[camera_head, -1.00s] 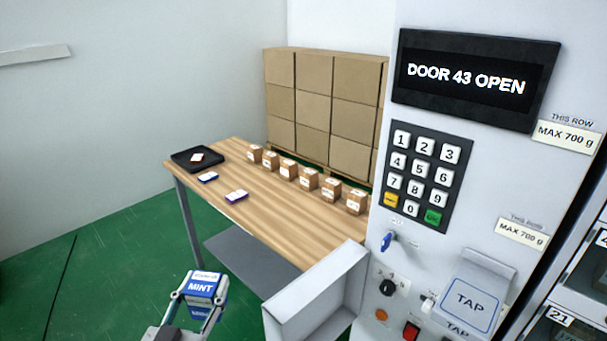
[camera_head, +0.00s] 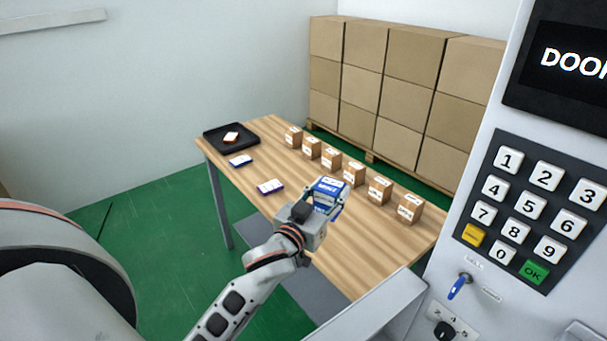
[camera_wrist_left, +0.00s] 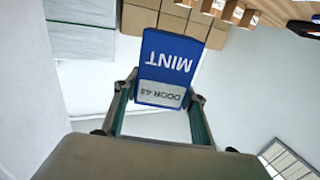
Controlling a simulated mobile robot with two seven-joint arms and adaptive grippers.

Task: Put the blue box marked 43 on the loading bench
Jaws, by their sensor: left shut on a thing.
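The blue box (camera_head: 327,190) is blue and white with "MINT" on it. In the left wrist view the box (camera_wrist_left: 167,62) shows "MINT" and a pale "DOOR 43" band. My left gripper (camera_head: 326,204) is shut on it, with a finger on each side, also in the left wrist view (camera_wrist_left: 162,103). The loading bench (camera_head: 272,206) is a wooden-topped table. In the head view the box appears over the bench top, near the row of small cartons; its height above the wood is hard to tell. My right gripper is not in view.
Several small brown cartons (camera_head: 354,173) line the bench's far side. Big cartons (camera_head: 395,90) stand behind. The keypad machine (camera_head: 520,210) is at right.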

